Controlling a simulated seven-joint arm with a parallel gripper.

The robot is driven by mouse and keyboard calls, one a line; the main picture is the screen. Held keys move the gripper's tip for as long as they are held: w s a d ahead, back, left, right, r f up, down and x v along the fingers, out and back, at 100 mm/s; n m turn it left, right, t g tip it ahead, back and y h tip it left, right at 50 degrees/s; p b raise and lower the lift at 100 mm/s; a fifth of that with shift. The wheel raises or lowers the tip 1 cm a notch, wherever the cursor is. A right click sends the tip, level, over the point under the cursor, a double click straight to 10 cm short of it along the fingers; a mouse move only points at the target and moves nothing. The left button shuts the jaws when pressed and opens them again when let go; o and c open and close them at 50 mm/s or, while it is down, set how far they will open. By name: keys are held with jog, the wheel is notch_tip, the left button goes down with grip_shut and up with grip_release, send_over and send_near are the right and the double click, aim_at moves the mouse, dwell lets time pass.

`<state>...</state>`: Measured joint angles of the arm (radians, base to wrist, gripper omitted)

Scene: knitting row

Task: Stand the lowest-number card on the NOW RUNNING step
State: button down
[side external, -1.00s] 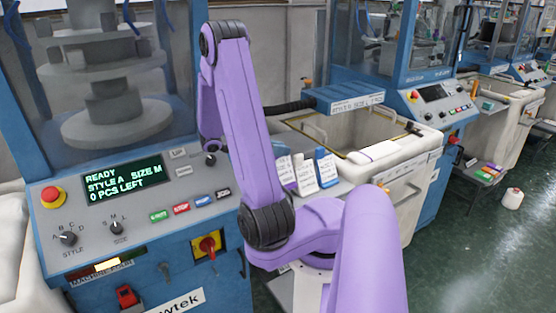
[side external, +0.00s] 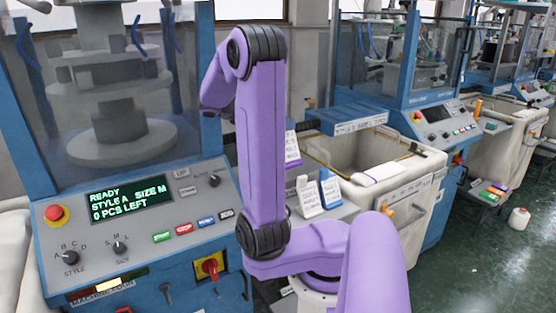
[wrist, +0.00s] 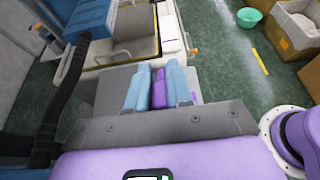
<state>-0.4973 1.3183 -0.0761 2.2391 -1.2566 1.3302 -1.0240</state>
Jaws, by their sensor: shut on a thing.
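Small cards with white printed faces are in the side external view. A white card (side external: 308,196) and a blue-backed card (side external: 330,188) stand side by side on a small shelf; their numbers are too small to read. A purple-edged card (side external: 292,148) is higher, partly behind my arm. In the wrist view, my gripper (wrist: 158,92) has two pale blue fingers, shut on this purple card (wrist: 158,78) between them. The gripper is hidden behind my arm in the side external view. I cannot make out the NOW RUNNING step.
The knitting machine panel (side external: 130,200), with its READY display and knobs, stands at left. A white bin (side external: 395,180) is behind the cards. In the wrist view, a dark hose (wrist: 62,95) runs along the left and a cardboard box (wrist: 285,25) is at top right.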

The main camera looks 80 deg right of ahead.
jog(key=w+d+f, duration=0.1)
jog(key=d, duration=0.5)
jog(key=w+d+f, duration=0.2)
jog(key=d, duration=0.4)
jog(key=w+d+f, duration=0.2)
jog(key=d+f, duration=0.2)
jog(key=f, duration=0.4)
jog(key=shift+d+f, duration=0.2)
jog(key=shift+f, duration=0.15)
jog(key=shift+w+f, duration=0.1)
jog(key=shift+f, duration=0.05)
jog(key=c, duration=1)
grip_release()
